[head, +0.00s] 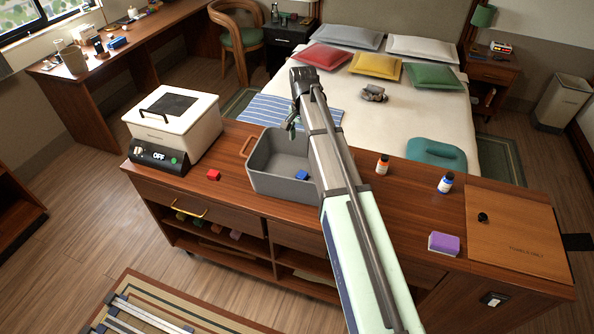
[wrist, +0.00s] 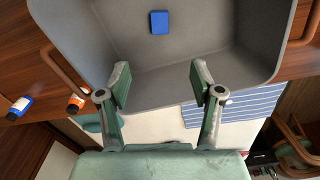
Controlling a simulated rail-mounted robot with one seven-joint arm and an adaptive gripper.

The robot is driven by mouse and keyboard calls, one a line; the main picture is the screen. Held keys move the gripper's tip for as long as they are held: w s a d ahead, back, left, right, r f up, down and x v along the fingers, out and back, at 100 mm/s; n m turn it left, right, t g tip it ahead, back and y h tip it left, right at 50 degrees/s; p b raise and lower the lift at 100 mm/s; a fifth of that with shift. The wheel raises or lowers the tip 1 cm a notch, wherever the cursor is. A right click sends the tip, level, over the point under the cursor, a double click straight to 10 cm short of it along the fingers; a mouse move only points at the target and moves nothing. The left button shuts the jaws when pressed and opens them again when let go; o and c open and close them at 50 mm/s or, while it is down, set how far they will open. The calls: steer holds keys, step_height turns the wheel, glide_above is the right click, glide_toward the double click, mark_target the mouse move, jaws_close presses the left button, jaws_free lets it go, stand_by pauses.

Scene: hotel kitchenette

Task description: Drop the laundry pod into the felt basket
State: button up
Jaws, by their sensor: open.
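The grey felt basket (head: 270,185) with tan loop handles stands on the wooden counter; its inside fills the top of the wrist view (wrist: 212,28). A small blue block (head: 302,174) lies on the basket's floor, and it shows clearly in the wrist view (wrist: 159,22). A small red block (head: 214,175) lies on the counter left of the basket. I cannot tell from looks alone which block is the laundry pod. My gripper (head: 292,127) is over the basket area. In the wrist view its fingers (wrist: 160,84) are wide apart with nothing between them.
A white lidded appliance (head: 172,128) with an OFF display stands left of the basket. Two small bottles (head: 382,164) (head: 445,183), a purple-topped block (head: 444,243) and a wooden board (head: 510,230) are to the right. The bed (head: 400,120) lies behind the counter.

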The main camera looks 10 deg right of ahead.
step_height(320, 180, up, 8)
steer(key=shift+f, duration=0.25)
stand_by(0.4)
steer(key=s+d+f+g+y+p, duration=0.1)
steer(key=s+d+f, duration=0.3)
steer(key=s, duration=0.5)
steer(key=s+d+f+g+y+p, duration=0.1)
steer(key=s+f, duration=0.6)
steer(key=s, duration=0.3)
steer(key=s+d+f+g+y+p, duration=0.1)
steer(key=s+d+f+p, duration=0.15)
steer(key=s+f, duration=0.45)
steer(key=s+a+f+n+g+h+b, duration=0.1)
steer(key=s+a+f+n+b, duration=0.1)
steer(key=s+f, duration=0.7)
steer(key=s+a+f+n+g+h+b, duration=0.1)
steer(key=s+a+f+n+b, duration=0.2)
steer(key=s+f, duration=0.7)
steer(key=s+a+f+n+g+h+b, duration=0.1)
steer(key=s+a+f+n+b, duration=0.1)
steer(key=s+f, duration=0.7)
step_height(320, 180, down, 8)
steer(key=shift+s+a+r+n+g+b, duration=0.1)
steer(key=shift+s+a+n+g+b, duration=0.25)
steer(key=shift+n+b, duration=0.45)
steer(key=shift+d, duration=0.1)
